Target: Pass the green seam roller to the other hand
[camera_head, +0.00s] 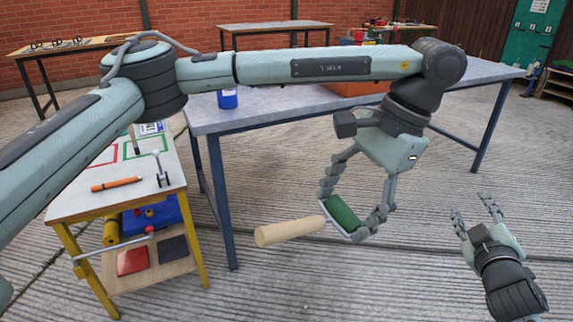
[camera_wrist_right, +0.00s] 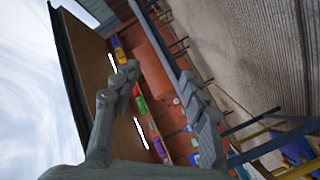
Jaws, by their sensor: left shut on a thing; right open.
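The green seam roller (camera_head: 341,213) has a green cylinder in a metal frame and a pale wooden handle (camera_head: 290,231) pointing left. In the head view my left gripper (camera_head: 352,212) is shut on the roller at its green end, holding it in the air. The handle sticks out free. My right gripper (camera_head: 474,212) is open and empty at the lower right, apart from the roller. Its two fingers also show in the right wrist view (camera_wrist_right: 165,95), with nothing between them. The roller cannot be made out in the right wrist view.
A small table (camera_head: 75,205) with yellow legs stands at the left, with an orange-handled tool (camera_head: 117,184) on it. A long grey-topped table (camera_head: 270,110) stands behind my left gripper. The floor between the two grippers is clear.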

